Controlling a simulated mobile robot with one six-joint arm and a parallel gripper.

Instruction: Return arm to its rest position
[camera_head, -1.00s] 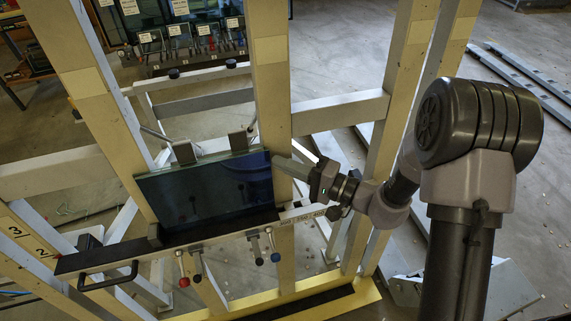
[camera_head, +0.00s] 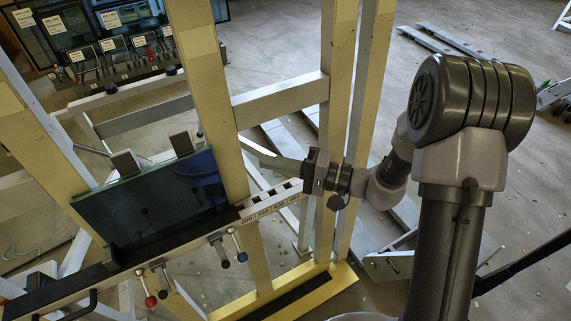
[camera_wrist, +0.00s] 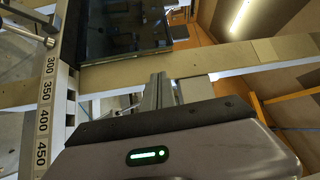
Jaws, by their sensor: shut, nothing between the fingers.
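My gripper (camera_head: 281,165) reaches left from my arm in the head view, beside a yellow upright of the frame. Its fingers are together with nothing between them. In the wrist view the fingers (camera_wrist: 159,92) point up toward a beam of the frame; whether they touch it cannot be told. A dark glass pane (camera_head: 160,195) leans on the tilting frame to the left of my gripper, apart from it. The pane's lower part also shows in the wrist view (camera_wrist: 120,28).
Yellow uprights (camera_head: 340,100) and a grey crossbar (camera_head: 280,100) stand close around my gripper. A numbered scale rail (camera_head: 270,203) runs just below it. Clamp levers (camera_head: 240,250) hang under the rail. Grey metal profiles (camera_head: 460,60) lie on the floor behind. Open floor shows at the right.

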